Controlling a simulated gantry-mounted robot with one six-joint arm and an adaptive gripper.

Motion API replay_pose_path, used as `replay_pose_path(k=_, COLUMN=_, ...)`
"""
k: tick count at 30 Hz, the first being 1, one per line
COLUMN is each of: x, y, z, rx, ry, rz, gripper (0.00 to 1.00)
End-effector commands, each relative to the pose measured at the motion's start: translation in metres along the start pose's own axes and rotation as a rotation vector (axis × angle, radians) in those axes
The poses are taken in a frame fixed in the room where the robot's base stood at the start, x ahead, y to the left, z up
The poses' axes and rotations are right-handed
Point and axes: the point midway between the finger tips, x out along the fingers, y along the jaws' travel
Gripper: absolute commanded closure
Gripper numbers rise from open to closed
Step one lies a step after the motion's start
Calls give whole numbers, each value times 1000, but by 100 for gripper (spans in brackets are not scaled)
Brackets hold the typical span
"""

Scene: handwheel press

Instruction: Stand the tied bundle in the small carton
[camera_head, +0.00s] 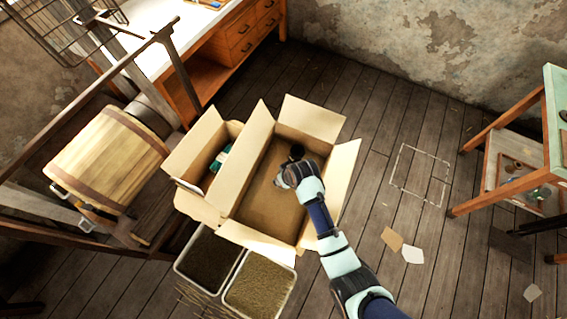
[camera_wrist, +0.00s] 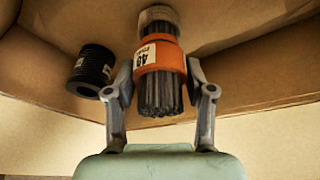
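The tied bundle (camera_wrist: 158,90) is a sheaf of dark rods in an orange sleeve with a white label marked 40. It shows in the wrist view with its rod ends toward the camera. My gripper (camera_wrist: 161,68) has one finger on each side of the sleeve, with no clear gap visible. In the head view my gripper (camera_head: 284,181) is over the large open carton (camera_head: 255,210) and hides the bundle. The small carton (camera_head: 190,155) stands open against the large carton's left side, with a green and white item (camera_head: 221,157) inside.
A black ribbed cylinder (camera_wrist: 91,70) is left of the bundle in the wrist view. Two bins, one dark-filled (camera_head: 208,257) and one straw-coloured (camera_head: 259,285), stand in front of the cartons. A wooden barrel (camera_head: 108,160) is at left.

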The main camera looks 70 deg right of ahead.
Motion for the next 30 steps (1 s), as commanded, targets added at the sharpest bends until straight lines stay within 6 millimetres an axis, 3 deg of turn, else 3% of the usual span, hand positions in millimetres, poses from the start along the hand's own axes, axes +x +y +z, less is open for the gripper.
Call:
replay_pose_path(k=1, x=0, y=0, z=0, rx=0, ry=0, rz=0, gripper=37)
replay_pose_path(k=4, x=0, y=0, z=0, rx=0, ry=0, rz=0, gripper=22)
replay_pose_path(k=14, x=-4, y=0, z=-1, rx=0, ry=0, rz=0, gripper=22)
replay_pose_path(k=17, x=-17, y=0, z=-1, rx=0, ry=0, rz=0, gripper=22)
replay_pose_path(k=24, x=-78, y=0, z=-2, rx=1, ry=2, rz=1, gripper=22)
replay_pose_path(k=30, x=-113, y=0, z=-2, rx=0, ry=1, rz=0, gripper=22)
